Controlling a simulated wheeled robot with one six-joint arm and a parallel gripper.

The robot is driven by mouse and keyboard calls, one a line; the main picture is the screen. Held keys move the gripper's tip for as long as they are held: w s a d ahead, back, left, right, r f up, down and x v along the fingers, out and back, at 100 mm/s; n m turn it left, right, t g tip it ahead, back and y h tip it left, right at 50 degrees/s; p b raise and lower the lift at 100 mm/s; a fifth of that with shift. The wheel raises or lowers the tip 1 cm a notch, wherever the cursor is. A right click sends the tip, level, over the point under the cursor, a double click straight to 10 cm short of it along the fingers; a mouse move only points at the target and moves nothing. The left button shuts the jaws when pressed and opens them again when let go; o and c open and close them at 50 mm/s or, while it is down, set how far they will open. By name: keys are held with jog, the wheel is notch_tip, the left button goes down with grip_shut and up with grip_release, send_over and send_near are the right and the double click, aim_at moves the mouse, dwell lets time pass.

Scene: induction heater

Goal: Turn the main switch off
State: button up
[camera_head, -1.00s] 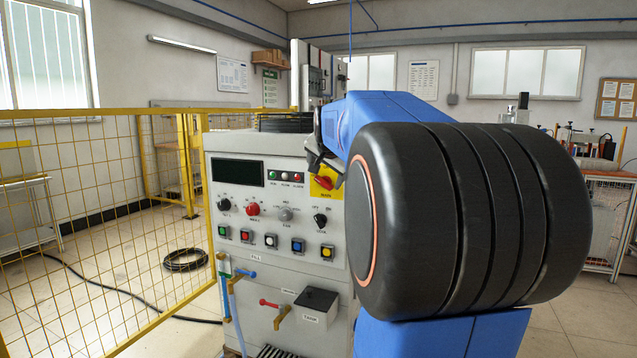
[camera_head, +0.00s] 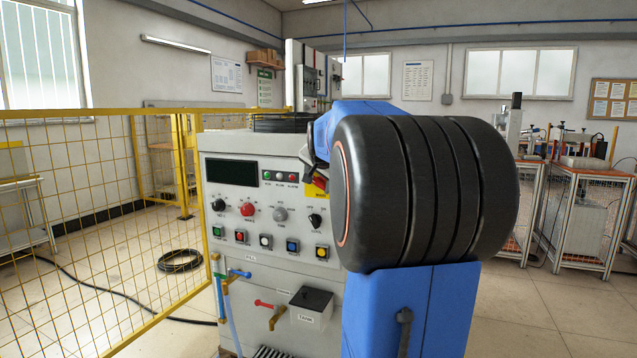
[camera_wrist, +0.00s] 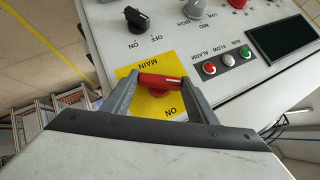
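The main switch is a red rotary handle on a yellow plate (camera_head: 317,191) at the upper right of the heater's front panel. In the wrist view the red handle (camera_wrist: 160,81) lies across the picture on its yellow plate, between the words MAIN and ON. My gripper (camera_wrist: 159,79) is at the switch, its fingers spread, one beside each end of the handle. The fingertips look very near the handle's ends; contact cannot be made out. In the head view my gripper (camera_head: 314,168) and arm cover part of the switch.
The grey heater cabinet (camera_head: 265,213) carries several knobs, push buttons and a dark display (camera_head: 232,171). A yellow mesh fence (camera_head: 90,220) stands at the left. Floor is open at the right, before the workbenches (camera_head: 585,215).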

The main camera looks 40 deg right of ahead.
jog(key=shift+g, duration=0.3)
jog(key=shift+w+a+n+g+h, duration=0.1)
jog(key=shift+w+n+g+h, duration=0.1)
jog(key=shift+n+g, duration=0.3)
jog(key=shift+w+a+n+g+h, duration=0.1)
jog(key=shift+n+g+h, duration=0.15)
jog(key=shift+g, duration=0.45)
jog(key=shift+r+n+g+h, duration=0.1)
jog(key=shift+n+g+h, duration=0.15)
jog(key=shift+n+g, duration=0.45)
jog(key=o, duration=1)
jog(key=shift+o, duration=0.2)
